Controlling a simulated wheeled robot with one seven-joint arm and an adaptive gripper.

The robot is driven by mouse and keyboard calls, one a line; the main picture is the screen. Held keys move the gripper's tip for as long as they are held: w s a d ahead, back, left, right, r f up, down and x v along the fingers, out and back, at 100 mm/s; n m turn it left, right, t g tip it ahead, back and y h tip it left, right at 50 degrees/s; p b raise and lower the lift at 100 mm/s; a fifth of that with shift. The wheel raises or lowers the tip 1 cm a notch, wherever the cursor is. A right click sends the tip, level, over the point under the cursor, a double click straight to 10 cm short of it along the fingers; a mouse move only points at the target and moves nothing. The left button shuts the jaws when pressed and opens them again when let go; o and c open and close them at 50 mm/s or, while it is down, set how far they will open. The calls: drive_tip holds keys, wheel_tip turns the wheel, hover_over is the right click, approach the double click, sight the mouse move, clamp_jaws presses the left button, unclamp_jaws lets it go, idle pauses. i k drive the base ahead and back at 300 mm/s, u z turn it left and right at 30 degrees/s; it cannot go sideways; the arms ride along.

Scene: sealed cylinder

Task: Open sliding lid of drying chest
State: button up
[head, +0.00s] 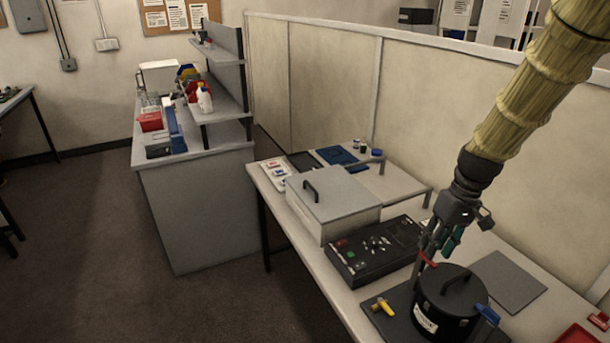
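The drying chest (345,222) appears to be the pale grey box on the bench in the head view. Its flat lid (335,192) covers the top, and a dark bar handle (311,190) stands near the lid's left end. The lid looks shut. My gripper (424,264) points down at the right, beyond the black control box and beside a black lidded cylinder (450,303). It is well apart from the chest handle. Its fingers are small and dark here, so I cannot tell whether they are open or touch the cylinder.
A black control box (375,250) lies between chest and cylinder. A pale flat surface on posts (392,184) extends behind the chest. A yellow-handled item (383,306) and a grey plate (508,281) lie near the cylinder. A partition wall (430,130) runs behind the bench.

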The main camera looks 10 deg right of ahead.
sight(330, 193)
drive_tip(key=u, duration=0.25)
drive_tip(key=i, duration=1.3)
drive_tip(key=u, duration=0.2)
